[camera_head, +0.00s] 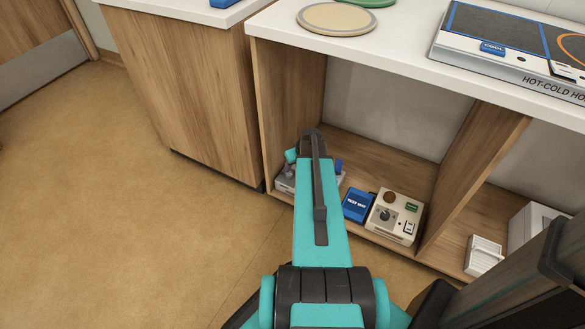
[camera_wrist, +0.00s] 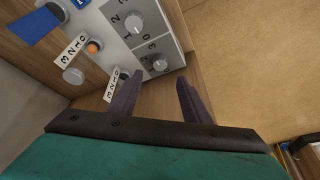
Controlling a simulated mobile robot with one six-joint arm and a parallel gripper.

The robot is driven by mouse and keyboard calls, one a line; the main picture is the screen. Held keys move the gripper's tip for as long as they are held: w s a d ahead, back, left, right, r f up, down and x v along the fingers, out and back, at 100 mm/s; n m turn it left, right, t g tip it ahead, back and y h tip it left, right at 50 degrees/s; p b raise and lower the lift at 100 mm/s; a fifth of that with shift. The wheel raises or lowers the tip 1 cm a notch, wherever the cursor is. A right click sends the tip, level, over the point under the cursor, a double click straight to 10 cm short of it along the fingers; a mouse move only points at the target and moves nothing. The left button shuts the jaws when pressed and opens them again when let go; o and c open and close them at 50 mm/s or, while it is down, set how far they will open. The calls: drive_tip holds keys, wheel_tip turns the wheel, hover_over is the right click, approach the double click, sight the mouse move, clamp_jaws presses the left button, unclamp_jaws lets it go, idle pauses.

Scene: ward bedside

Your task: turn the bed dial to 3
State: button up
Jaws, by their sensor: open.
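A grey control panel (camera_wrist: 172,30) shows upside down and tilted at the top of the wrist view. It has an upper dial (camera_wrist: 134,23) and a lower dial (camera_wrist: 160,63), each beside printed numbers, with 1, 2 and 3 at the upper one. Further knobs sit left of them near white number strips. I cannot read which is the bed dial. My gripper (camera_wrist: 160,78) is open and empty, its two dark fingers pointing at the panel's edge near the lower dial.
In the low shelf (camera_head: 395,170), a blue box (camera_head: 357,205) and a cream box with a dial (camera_head: 394,218) stand right of my arm. Wooden dividers flank them. A small white item (camera_head: 484,255) lies farther right. The floor at left is clear.

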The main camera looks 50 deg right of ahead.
drive_tip(key=v, duration=0.4)
drive_tip(key=shift+s+r+p, duration=0.15)
drive_tip(key=shift+r+p, duration=0.1)
drive_tip(key=shift+p, duration=0.1)
drive_tip(key=shift+a, duration=0.1)
